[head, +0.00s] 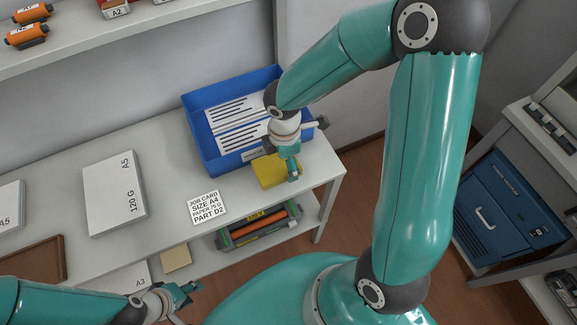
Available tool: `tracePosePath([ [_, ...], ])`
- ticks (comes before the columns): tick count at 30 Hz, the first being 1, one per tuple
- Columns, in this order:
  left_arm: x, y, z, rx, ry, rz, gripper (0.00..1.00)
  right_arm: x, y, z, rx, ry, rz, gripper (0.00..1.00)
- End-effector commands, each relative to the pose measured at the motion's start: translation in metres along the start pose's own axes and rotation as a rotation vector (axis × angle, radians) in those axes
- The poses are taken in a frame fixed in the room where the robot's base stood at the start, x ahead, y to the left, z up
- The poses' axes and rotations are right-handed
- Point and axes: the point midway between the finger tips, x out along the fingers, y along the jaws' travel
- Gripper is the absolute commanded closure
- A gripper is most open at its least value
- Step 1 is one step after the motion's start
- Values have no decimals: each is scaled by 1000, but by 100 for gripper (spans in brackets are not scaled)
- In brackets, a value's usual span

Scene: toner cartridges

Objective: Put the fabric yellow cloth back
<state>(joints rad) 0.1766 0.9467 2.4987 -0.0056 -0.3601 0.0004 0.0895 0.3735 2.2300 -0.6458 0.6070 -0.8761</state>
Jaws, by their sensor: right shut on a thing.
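The yellow cloth (267,171) is at the right end of the table, in front of the blue tray (199,149). My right gripper (292,174) reaches down over the cloth's right part and is shut on it. The gripper hides part of the cloth, and I cannot tell whether the cloth touches the table. My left gripper (188,291) is low at the bottom left, away from the cloth. Its finger gap is not clear.
The blue tray holds printed sheets. A job card (207,207) and a white A5 paper pack (114,193) lie on the table. A toner cartridge (259,227) and a tan pad (175,259) are on the lower shelf. A blue cabinet (503,217) stands at right.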

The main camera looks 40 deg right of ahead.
Motion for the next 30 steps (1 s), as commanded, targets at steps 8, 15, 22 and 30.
tracePosePath([
  [8,5,-2,0,0,0,0,60,31,-1,0,-1,-1,-4,46],
  [15,7,-2,0,0,0,0,60,46,0,0,0,1,0,46],
  [22,9,-3,0,0,0,0,60,47,0,0,1,1,0,46],
  [30,9,-3,0,0,0,0,60,47,0,0,1,1,0,0],
])
